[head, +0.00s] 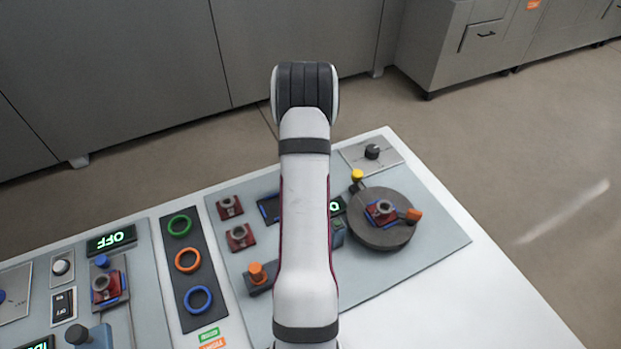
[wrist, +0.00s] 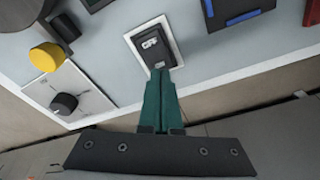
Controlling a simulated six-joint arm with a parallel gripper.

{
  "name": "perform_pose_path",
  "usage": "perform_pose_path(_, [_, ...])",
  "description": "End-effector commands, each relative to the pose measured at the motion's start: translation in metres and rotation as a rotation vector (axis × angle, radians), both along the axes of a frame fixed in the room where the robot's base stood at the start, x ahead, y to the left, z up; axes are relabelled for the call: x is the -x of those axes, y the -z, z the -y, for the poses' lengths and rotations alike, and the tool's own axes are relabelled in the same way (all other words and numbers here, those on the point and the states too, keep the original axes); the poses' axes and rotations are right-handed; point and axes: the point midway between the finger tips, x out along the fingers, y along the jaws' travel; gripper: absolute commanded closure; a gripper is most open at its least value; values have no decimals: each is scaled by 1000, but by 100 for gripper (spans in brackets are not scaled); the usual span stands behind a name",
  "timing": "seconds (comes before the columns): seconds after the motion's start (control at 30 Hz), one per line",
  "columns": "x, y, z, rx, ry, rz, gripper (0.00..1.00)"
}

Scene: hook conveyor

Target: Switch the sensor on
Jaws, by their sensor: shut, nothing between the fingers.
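In the wrist view, a black rocker switch (wrist: 152,45) with white lettering that seems to read OFF sits in a white frame on the grey panel. My gripper (wrist: 161,72) has its green fingers shut together and empty. The fingertips appear at the near edge of the switch; I cannot tell whether they touch it. In the head view my arm covers this switch and my gripper. A green-lit display (head: 336,206), partly hidden by my arm, stands beside it. I cannot tell which part is the sensor.
A round dark turntable (head: 382,236) holds a red part, with a yellow knob (head: 357,175) and an orange knob (head: 414,215) near it. A black dial (head: 372,151) sits behind. Left are coloured rings (head: 187,259) and another display reading OFF (head: 111,240).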

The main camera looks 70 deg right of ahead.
Motion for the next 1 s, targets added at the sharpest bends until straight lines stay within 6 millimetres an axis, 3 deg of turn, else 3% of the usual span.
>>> perform_pose_path(1.0, [0, 7, 0, -1, 1, 0, 100])
